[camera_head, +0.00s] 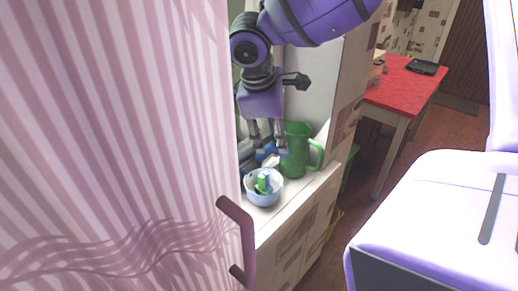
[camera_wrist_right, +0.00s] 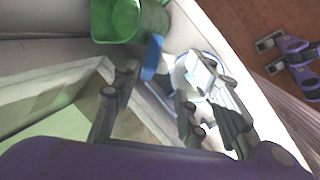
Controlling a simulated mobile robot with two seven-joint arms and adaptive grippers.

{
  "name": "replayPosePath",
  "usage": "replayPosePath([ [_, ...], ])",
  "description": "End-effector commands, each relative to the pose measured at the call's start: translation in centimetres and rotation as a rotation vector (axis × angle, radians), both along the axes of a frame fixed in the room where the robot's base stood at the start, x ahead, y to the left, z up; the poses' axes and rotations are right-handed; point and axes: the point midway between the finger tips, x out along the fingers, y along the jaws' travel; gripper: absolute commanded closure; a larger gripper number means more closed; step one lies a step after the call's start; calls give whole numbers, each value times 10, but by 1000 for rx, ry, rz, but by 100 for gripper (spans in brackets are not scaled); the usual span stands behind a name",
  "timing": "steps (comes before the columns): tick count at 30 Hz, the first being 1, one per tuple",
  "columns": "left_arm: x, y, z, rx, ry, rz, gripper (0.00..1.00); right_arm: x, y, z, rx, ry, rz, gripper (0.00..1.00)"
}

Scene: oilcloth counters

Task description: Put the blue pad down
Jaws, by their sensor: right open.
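My right gripper (camera_head: 267,146) hangs from above over the counter, with its fingers apart. It also shows in the right wrist view (camera_wrist_right: 160,90). The blue pad (camera_wrist_right: 152,57) looks like a small flat blue piece beyond the fingertips, beside the green jug. In the head view a blue patch (camera_head: 270,147) shows between the fingers, partly hidden by them. I cannot tell whether the pad touches a finger or what it rests on. A purple and grey part that looks like my left gripper (camera_wrist_right: 275,53) shows over the floor in the right wrist view; its jaw state is unclear.
A green jug (camera_head: 298,150) stands right of the gripper on the counter (camera_head: 290,199). A light blue bowl (camera_head: 264,197) with green and blue things inside stands near the front edge. A pink striped door (camera_head: 120,130) with a handle blocks the left. A red table (camera_head: 400,88) stands behind.

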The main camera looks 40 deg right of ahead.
Motion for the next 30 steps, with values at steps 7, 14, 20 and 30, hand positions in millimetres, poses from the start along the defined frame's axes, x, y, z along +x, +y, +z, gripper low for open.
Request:
replayPosePath([
  [7,5,-1,1,-1,-9,-2,81,7,-17,-33,-3,4,0,60],
  [14,11,-2,4,-2,-20,-4,81,9,-21,-46,-1,-1,0,60],
  [20,11,-2,5,-3,-21,-5,81,9,-21,-45,0,-1,0,66],
  [30,10,-2,4,-2,-19,-4,81,9,-21,-45,0,-1,0,100],
])
